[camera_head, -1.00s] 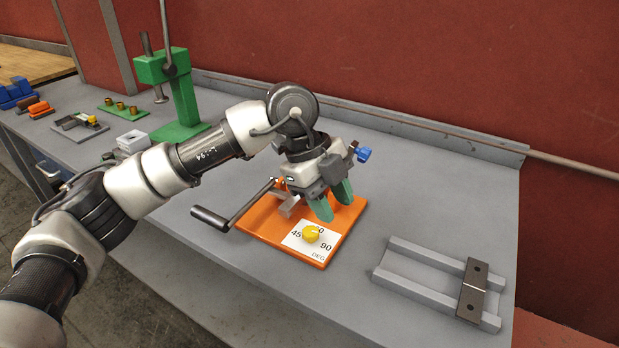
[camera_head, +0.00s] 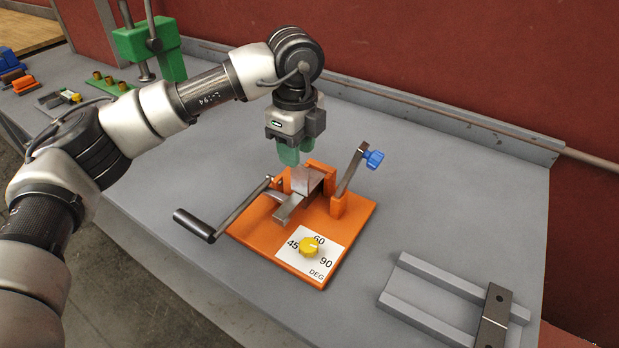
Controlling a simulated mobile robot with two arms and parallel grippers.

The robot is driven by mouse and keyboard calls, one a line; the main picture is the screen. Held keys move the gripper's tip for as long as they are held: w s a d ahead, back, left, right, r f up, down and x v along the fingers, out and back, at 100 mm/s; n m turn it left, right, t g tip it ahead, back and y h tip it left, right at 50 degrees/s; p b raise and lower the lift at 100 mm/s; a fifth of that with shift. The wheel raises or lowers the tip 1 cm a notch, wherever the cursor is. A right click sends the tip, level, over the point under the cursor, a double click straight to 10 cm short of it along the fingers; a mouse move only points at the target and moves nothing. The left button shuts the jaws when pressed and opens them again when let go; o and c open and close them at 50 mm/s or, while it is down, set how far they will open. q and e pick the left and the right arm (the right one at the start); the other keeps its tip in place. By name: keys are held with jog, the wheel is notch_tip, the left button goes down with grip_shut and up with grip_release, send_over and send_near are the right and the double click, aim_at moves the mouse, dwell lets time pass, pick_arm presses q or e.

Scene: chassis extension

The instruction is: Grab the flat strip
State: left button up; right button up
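A flat dark strip (camera_head: 494,318) with holes lies across two grey rails at the lower right. My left gripper (camera_head: 293,154) points down with green fingers above the orange bending fixture (camera_head: 255,236), well away from that strip. The fingers are seen nearly edge on, so I cannot tell whether they are open or shut. A grey metal piece (camera_head: 292,210) sits in the fixture, just below the fingertips. Whether the fingers touch anything there is not clear. My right gripper is not in view.
The fixture has a black-handled crank (camera_head: 195,226), a lever with a blue knob (camera_head: 374,159) and a yellow dial knob (camera_head: 309,247). A green press (camera_head: 148,45) stands at the back left. The bench between fixture and rails (camera_head: 428,287) is clear.

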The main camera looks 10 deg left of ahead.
aim_at(300, 190)
pick_arm(q)
jog(key=f, duration=0.2)
jog(key=f+p, duration=0.1)
jog(key=f, duration=0.2)
jog(key=shift+w+d+f, duration=0.15)
jog(key=shift+w+f, duration=0.05)
jog(key=shift+f, duration=0.55)
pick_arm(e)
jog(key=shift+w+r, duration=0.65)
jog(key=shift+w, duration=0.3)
pick_arm(q)
jog(key=shift+c, duration=0.2)
grip_shut()
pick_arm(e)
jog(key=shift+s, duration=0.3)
pick_arm(q)
jog(key=shift+r, duration=0.1)
